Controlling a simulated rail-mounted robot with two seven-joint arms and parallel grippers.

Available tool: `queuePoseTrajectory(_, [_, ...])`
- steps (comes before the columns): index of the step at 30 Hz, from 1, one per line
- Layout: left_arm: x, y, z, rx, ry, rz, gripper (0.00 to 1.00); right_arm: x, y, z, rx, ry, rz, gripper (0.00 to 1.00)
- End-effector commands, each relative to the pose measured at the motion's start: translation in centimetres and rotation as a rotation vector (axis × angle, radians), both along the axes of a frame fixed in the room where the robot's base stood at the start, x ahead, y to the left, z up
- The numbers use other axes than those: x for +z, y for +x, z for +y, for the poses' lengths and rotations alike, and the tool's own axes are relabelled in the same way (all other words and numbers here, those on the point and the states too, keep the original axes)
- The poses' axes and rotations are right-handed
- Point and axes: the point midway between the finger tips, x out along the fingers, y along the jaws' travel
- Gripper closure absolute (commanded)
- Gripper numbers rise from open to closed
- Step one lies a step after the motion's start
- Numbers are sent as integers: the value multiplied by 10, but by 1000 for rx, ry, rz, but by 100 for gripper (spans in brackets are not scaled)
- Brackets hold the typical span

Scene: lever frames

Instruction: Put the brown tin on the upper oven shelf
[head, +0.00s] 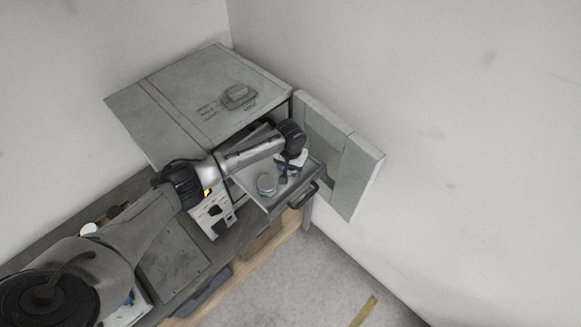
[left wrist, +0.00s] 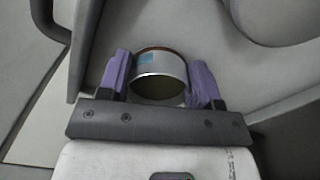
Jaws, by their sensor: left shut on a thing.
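My left gripper (head: 285,168) is over the pulled-out oven shelf (head: 252,190). In the left wrist view its purple fingers (left wrist: 160,84) are shut on a round tin (left wrist: 160,68) with a brownish rim, a silvery side and a blue patch. In the head view the gripper and arm mostly hide the held tin. I cannot tell whether the held tin touches the shelf. My right gripper is not in view.
The open door (head: 350,165) stands to the right of the shelf. The shelf's front has a dark handle (head: 303,195). A bench (head: 175,260) runs to the lower left.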

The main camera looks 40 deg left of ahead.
Motion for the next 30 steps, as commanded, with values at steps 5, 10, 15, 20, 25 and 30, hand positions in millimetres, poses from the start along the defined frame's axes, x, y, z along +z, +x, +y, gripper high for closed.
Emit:
queuePoseTrajectory(5, [-3,0,0,1,0,0,38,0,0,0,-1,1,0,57])
queuePoseTrajectory(10, [-3,0,0,0,0,0,21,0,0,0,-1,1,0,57])
queuePoseTrajectory(15, [-3,0,0,0,0,0,16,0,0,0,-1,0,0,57])
queuePoseTrajectory(20, [-1,0,0,0,0,-1,16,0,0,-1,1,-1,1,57])
queuePoseTrajectory(25, [16,1,0,-1,0,-3,16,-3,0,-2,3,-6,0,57])
queuePoseTrajectory(30, [47,1,0,-1,0,-5,16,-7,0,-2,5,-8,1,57])
